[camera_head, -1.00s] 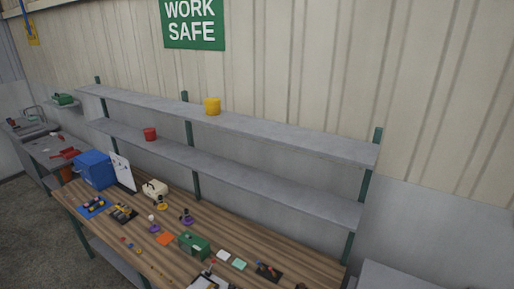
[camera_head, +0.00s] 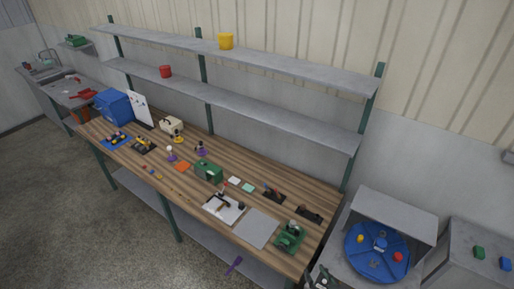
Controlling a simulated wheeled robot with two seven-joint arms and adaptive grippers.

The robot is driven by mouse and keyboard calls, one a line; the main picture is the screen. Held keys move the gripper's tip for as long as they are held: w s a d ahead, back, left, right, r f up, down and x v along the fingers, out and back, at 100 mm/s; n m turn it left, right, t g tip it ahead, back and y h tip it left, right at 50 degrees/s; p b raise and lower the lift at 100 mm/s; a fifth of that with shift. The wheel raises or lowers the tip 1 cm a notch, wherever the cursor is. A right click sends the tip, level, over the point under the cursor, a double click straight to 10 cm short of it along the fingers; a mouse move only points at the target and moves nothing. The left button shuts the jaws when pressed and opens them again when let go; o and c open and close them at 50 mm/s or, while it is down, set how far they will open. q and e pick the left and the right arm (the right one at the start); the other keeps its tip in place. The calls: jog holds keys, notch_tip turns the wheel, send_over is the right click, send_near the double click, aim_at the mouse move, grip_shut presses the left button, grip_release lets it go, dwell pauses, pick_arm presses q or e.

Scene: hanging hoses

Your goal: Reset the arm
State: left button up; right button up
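A small part of my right gripper (camera_head: 321,281) seems to show at the bottom edge, in front of the gap between the workbench and the grey machine on the right. It is small and cut off, so I cannot tell whether its fingers are open or shut. No held object can be made out. My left gripper and arm are not in view. No hanging hose can be made out.
A wooden workbench (camera_head: 180,193) holds small tools, a blue box (camera_head: 114,107) and a green box (camera_head: 208,171). A blue round tray (camera_head: 376,252) stands at right. Floor at lower left is clear.

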jog(key=s+d+m+g+h, duration=0.1)
jog(key=s+d+g, duration=0.25)
jog(key=s, duration=0.35)
jog(key=s+d+r+m+g+h, duration=0.1)
jog(key=s+d+g+h, duration=0.1)
jog(key=s+d, duration=0.45)
jog(key=s+d+m+g+h, duration=0.1)
jog(key=s+d+g, duration=0.15)
jog(key=s, duration=0.65)
notch_tip(320, 180, down, 39)
jog(key=s+a+g+b, duration=0.2)
jog(key=b, duration=0.8)
pick_arm(q)
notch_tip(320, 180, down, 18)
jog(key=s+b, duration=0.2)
jog(key=b, duration=0.6)
pick_arm(e)
jog(key=s+f, duration=1)
jog(key=f, duration=0.3)
jog(key=s+f+n+g, duration=0.1)
jog(key=s+f, duration=0.8)
jog(key=f, duration=0.4)
jog(key=shift+s+f+y, duration=0.15)
jog(key=shift+s+y, duration=0.2)
jog(key=shift+y, duration=0.05)
